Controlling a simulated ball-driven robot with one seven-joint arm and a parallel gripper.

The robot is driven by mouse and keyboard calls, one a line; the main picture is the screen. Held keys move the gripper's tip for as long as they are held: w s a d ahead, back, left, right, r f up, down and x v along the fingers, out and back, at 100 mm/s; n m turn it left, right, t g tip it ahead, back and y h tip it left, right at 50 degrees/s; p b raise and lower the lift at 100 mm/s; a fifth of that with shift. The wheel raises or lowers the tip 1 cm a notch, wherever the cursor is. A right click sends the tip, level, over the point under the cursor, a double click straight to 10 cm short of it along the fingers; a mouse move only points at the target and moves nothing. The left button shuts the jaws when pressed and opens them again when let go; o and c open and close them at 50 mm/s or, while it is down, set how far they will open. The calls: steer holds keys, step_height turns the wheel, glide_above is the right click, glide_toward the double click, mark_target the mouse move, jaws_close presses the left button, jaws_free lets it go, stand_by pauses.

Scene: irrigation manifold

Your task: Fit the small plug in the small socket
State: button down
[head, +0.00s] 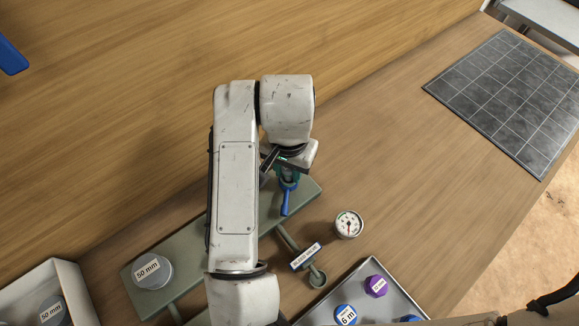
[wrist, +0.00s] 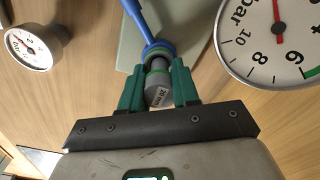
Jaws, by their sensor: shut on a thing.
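The small plug (wrist: 158,92), a grey cylinder with a white label, sits between the green fingers of my gripper (wrist: 158,86) in the wrist view. The fingers are shut on it. Just beyond it is a blue ring with a green band and a long blue lever (wrist: 135,14). I cannot tell whether the plug touches this ring or is inside a socket. In the head view my gripper (head: 289,171) is over the right end of the grey-green manifold plate (head: 205,225), with the blue lever (head: 285,202) below it. My arm hides the small socket there.
A "50 mm" plug (head: 150,272) stands on the plate's left end. A gauge (head: 348,224) stands right of the plate. A tray (head: 388,280) with purple and blue caps is at the bottom, a white bin (head: 75,280) at bottom left. A gridded dark mat (head: 510,95) lies far right.

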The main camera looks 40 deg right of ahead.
steer(key=shift+s+f, duration=0.15)
steer(key=shift+f, duration=0.65)
steer(key=c, duration=0.8)
jaws_free()
steer(key=shift+c, duration=1)
steer(key=shift+r+p, duration=0.45)
steer(key=shift+r, duration=0.2)
steer(key=shift+o, duration=1.1)
steer(key=shift+d+r+p, duration=0.1)
steer(key=shift+r+p, duration=0.35)
steer(key=shift+r, duration=0.05)
steer(key=shift+r+p, duration=1.95)
steer(key=shift+r, duration=0.7)
